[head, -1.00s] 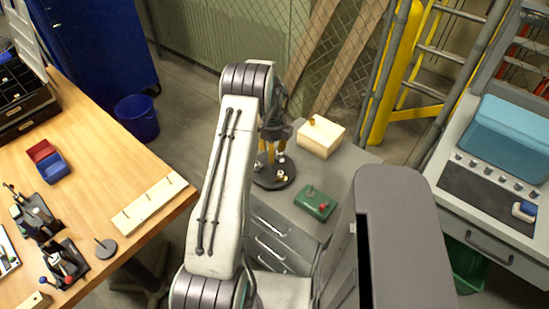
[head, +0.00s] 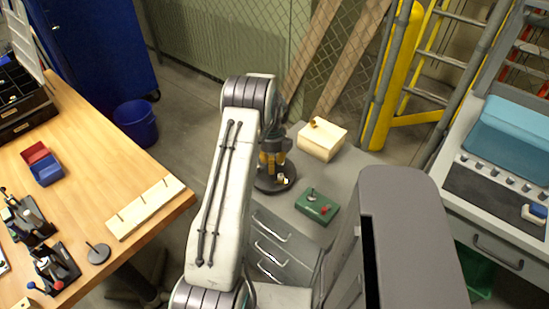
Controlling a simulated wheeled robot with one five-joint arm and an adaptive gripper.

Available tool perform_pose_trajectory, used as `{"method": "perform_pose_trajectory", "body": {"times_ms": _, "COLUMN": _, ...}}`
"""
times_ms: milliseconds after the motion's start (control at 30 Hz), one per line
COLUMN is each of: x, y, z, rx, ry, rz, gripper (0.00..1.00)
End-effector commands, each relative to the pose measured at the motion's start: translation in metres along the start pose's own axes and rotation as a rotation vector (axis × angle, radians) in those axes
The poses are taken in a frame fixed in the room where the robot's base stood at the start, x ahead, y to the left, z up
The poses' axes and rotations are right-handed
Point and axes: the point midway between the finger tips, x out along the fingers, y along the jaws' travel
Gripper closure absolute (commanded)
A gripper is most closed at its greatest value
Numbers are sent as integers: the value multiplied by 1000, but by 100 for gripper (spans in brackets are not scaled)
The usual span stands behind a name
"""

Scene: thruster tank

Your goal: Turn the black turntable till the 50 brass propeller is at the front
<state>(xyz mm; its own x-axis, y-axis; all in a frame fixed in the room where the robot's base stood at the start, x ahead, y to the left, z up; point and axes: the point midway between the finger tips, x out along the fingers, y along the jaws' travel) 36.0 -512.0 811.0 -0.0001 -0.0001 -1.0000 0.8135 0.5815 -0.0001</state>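The black turntable (head: 290,184) is a round dark disc on the grey drawer cabinet, partly hidden behind my arm and gripper. A small brass-coloured piece (head: 284,181) shows at its front right; I cannot read any number on it. Other pieces on the disc are hidden. My gripper (head: 270,172), with yellow-brown fingers, points down over the turntable's left and middle part. Its fingertips are low, near the disc; I cannot tell whether they touch anything or how far apart they are.
A wooden workbench (head: 95,140) is at left, a grey console (head: 490,190) at right.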

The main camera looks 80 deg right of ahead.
Motion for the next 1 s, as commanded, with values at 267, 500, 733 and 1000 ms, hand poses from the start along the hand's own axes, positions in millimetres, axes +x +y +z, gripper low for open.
{"method": "perform_pose_trajectory", "body": {"times_ms": 267, "x": 0, "y": 0, "z": 0, "rx": 0, "ry": 0, "rz": 0, "gripper": 95}}
{"method": "perform_pose_trajectory", "body": {"times_ms": 500, "x": 0, "y": 0, "z": 0, "rx": 2, "ry": 0, "rz": 0, "gripper": 100}}
{"method": "perform_pose_trajectory", "body": {"times_ms": 733, "x": 2, "y": 0, "z": 0, "rx": 100, "ry": 1, "rz": 1, "gripper": 100}}
{"method": "perform_pose_trajectory", "body": {"times_ms": 1000, "x": 1, "y": 0, "z": 0, "rx": 260, "ry": 1, "rz": 1, "gripper": 100}}
